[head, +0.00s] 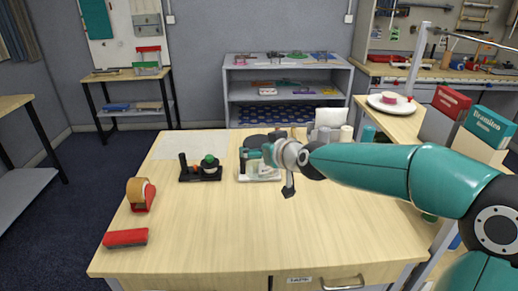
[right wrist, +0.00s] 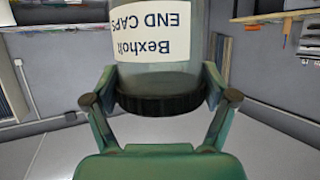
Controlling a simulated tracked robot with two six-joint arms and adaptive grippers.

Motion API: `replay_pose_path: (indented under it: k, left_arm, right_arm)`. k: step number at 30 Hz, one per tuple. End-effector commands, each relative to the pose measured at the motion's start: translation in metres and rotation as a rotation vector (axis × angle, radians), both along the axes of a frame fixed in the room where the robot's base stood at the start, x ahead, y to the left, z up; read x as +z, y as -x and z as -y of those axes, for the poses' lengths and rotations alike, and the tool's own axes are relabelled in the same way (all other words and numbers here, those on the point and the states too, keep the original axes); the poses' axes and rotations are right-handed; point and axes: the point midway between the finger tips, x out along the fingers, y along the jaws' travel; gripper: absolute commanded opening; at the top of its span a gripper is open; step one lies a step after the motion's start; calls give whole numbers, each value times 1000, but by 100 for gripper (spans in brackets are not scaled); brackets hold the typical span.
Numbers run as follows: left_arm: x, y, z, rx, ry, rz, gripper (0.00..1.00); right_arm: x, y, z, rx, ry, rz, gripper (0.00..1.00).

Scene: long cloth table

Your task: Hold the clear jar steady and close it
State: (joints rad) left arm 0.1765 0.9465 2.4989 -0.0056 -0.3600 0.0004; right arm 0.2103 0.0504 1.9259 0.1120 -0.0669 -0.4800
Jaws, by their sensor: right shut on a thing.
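The clear jar (right wrist: 160,62) fills the upper middle of the right wrist view, with a white "Bexholt END CAPS" label upside down in the picture. A dark ribbed band, by its look the lid (right wrist: 160,100), sits at the jar's end nearest my gripper. My right gripper (right wrist: 160,90) is shut with a finger on each side of this band. I cannot tell how tightly band and jar body meet. In the head view my right gripper (head: 270,153) is over the back middle of the table, and the jar cannot be made out clearly. My left gripper is not in view.
A white-based stand (head: 262,178) is below my right gripper. A black stand with a green-topped item (head: 209,160) is to its left. The front middle of the table is clear.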

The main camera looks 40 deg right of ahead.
Motion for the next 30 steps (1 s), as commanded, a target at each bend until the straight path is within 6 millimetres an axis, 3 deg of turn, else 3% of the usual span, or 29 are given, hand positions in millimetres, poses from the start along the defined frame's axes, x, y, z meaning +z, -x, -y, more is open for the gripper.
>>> replay_pose_path:
  k: [7, 8, 19, 30]
  left_arm:
    - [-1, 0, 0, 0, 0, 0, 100]
    - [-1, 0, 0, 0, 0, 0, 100]
    - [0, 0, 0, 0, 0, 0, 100]
    - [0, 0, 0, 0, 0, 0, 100]
  right_arm:
    - [0, 0, 0, -1, 0, 1, 43]
    - [0, 0, 0, -1, 0, 1, 82]
    - [0, 0, 0, 0, 0, 1, 21]
    - [1, -1, -3, 5, 0, 1, 21]
